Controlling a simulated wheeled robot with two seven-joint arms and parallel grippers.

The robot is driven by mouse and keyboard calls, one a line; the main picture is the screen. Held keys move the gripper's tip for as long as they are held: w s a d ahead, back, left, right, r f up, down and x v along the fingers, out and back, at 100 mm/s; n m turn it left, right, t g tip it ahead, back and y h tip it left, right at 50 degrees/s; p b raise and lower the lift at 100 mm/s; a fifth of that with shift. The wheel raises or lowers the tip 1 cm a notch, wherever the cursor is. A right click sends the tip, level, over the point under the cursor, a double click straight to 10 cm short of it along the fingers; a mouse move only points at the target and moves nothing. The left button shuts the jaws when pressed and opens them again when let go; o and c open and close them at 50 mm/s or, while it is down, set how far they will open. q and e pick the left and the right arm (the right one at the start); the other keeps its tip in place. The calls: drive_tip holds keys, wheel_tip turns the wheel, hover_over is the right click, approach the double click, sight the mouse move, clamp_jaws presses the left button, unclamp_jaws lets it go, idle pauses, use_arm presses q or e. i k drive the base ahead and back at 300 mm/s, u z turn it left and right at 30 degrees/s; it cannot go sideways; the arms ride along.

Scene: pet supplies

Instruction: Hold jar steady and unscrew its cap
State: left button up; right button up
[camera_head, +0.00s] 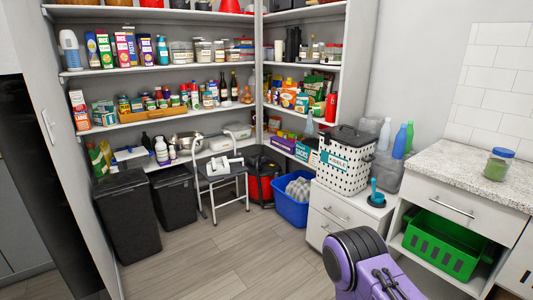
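A small clear jar (496,167) with green contents and a blue cap (502,153) stands upright on the speckled countertop (450,159) at the right. The cap sits on top of the jar. Nothing touches the jar. Neither of my grippers is in view. A purple and black arm link of mine shows at the bottom, right of the middle, well below and left of the jar.
A white drawer cabinet (338,213) holds a white dotted basket (345,162) and a blue-handled item (376,194). A green basket (440,243) sits on the shelf below the countertop. Stocked shelves line the back. The wooden floor (230,265) is clear in front.

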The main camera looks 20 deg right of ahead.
sight(497, 168)
drive_tip(key=z, duration=0.95)
drive_tip(key=i, duration=0.85)
drive_tip(key=z, duration=0.95)
